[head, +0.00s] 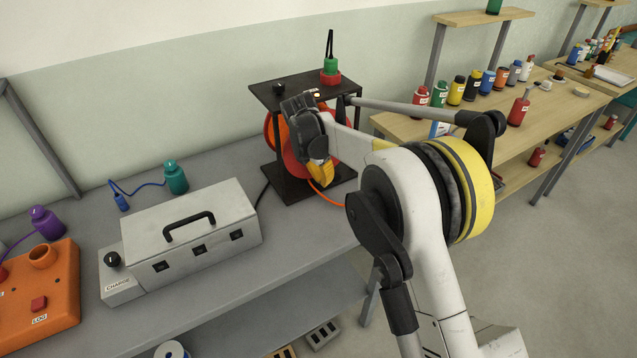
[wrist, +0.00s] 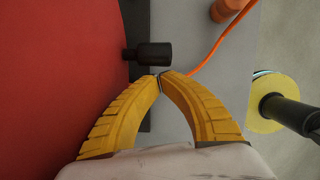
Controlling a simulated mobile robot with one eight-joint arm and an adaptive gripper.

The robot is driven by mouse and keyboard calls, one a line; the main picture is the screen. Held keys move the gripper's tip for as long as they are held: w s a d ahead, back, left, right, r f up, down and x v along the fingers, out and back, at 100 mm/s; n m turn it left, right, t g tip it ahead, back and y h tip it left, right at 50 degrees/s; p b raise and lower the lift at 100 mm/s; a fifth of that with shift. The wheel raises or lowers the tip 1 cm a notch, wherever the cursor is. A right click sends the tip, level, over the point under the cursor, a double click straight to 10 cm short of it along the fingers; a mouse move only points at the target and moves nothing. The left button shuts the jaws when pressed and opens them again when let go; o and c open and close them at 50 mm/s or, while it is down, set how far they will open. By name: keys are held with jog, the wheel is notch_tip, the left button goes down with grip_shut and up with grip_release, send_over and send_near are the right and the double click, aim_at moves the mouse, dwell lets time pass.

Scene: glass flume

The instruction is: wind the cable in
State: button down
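The cable reel has a red drum (head: 293,160) inside a black frame (head: 265,93) on the grey bench. In the wrist view the red drum (wrist: 60,70) fills the left side. A black crank knob (wrist: 152,54) sticks out beside it. The orange cable (head: 328,197) comes out low at the reel's front right; it also shows in the wrist view (wrist: 213,50). My gripper (head: 320,178) is in front of the drum. In the wrist view its yellow fingertips (wrist: 161,76) meet just short of the knob, with nothing visible held between them.
A grey case with a black handle (head: 185,240) stands left of the reel. An orange box (head: 40,305) is at the far left. A green bottle in a red holder (head: 330,72) stands on the frame's top. A wooden table (head: 550,95) with several bottles is behind right.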

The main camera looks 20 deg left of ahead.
jog(key=shift+w+d+f+t+h, duration=0.15)
jog(key=shift+w+d+t+h, duration=0.3)
jog(key=shift+t+h, duration=0.3)
dwell(0.5)
jog(key=shift+w+t, duration=0.2)
jog(key=shift+t, duration=0.15)
jog(key=shift+w+d+t+h, duration=0.45)
jog(key=shift+t+h, duration=0.25)
jog(key=shift+h, duration=0.05)
jog(key=shift+w+d+r+p, duration=0.25)
jog(key=shift+w+d+p, duration=0.05)
jog(key=shift+w+d, duration=0.3)
jog(key=shift+w, duration=0.15)
